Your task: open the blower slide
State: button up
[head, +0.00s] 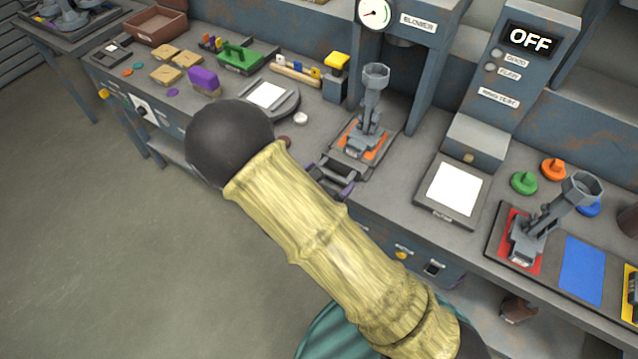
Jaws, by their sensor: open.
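The blower (418,22) is a blue-grey stand with a round gauge, at the top middle of the head view. In front of it on the bench is a grey plate (385,152) with an orange pad, likely the blower slide. A grey cup-topped fixture (373,100) stands upright on the pad. My gripper (334,181), dark grey with purple parts, is at the near edge of this plate, partly hidden behind my pale bamboo-like arm link. It is open. I cannot tell whether it touches the plate or a handle there.
A stand reading OFF (530,39) and a plate with a white square (453,188) are to the right. A second cup-topped fixture (540,228) leans on a red pad. Green (524,183) and orange knobs (553,168) are nearby. Left are a green block (240,57) and purple block (204,80).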

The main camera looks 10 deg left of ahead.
jog(key=v, duration=1.7)
jog(key=shift+a+b, duration=0.2)
jog(key=shift+b, duration=0.1)
jog(key=d+r+m+g+h+p, duration=0.1)
jog(key=d+r+m+g+p, duration=0.3)
jog(key=d+m+g, duration=1)
jog(key=w+d+r+m+t+y+p, duration=0.2)
jog(key=d+r+m+y, duration=0.4)
jog(key=d+r+m, duration=0.3)
jog(key=d+m+t+p, duration=0.1)
jog(key=d+m, duration=0.3)
jog(key=m, duration=0.4)
jog(key=shift+w+t, duration=0.25)
jog(key=shift+t, duration=0.45)
